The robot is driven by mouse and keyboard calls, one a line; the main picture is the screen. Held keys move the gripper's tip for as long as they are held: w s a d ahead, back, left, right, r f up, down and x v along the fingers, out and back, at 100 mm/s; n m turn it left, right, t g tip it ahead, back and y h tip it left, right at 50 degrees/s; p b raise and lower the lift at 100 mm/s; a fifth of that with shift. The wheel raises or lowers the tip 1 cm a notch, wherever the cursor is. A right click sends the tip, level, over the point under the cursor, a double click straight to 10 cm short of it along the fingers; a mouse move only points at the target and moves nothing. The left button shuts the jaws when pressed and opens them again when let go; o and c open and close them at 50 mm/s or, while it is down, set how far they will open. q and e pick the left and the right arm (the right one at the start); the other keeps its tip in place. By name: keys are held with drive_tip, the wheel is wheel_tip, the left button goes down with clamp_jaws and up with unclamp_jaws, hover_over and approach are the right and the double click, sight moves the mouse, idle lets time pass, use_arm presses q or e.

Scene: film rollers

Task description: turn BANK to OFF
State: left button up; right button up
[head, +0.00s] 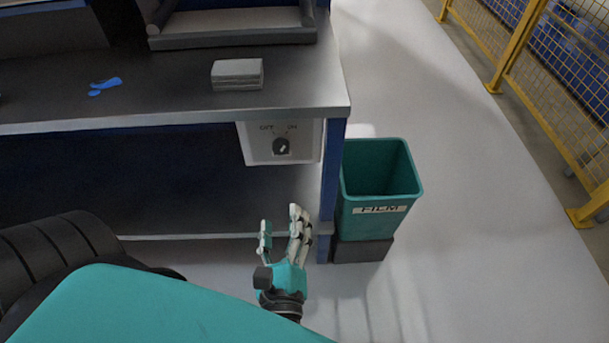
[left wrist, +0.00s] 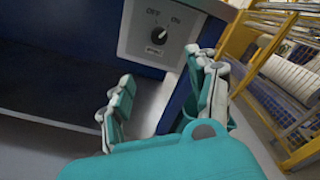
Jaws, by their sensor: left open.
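The BANK switch is a dark round knob (head: 282,147) on a pale box (head: 309,148) under the right end of the bench. The marks OFF, at left, and ON, at right, stand above it. In the left wrist view, the knob (left wrist: 158,36) has a pale pointer line tilted up to the right, toward ON; a small plate (left wrist: 154,51) sits below it, its lettering blurred. My left gripper (head: 281,220) is open and empty, in front of and below the box, apart from the knob. Its fingers (left wrist: 160,75) point toward the box. My right gripper is not in view.
The metal bench (head: 180,90) overhangs the box and carries a grey stack (head: 237,74) and a blue item (head: 104,85). A blue leg (head: 333,170) stands right of the box. A teal FILM bin (head: 383,220) stands beside it. Yellow fencing (head: 515,50) is at far right.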

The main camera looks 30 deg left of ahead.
use_arm(q)
approach(280, 150)
drive_tip(key=x, duration=1)
drive_tip(key=c, duration=1.1)
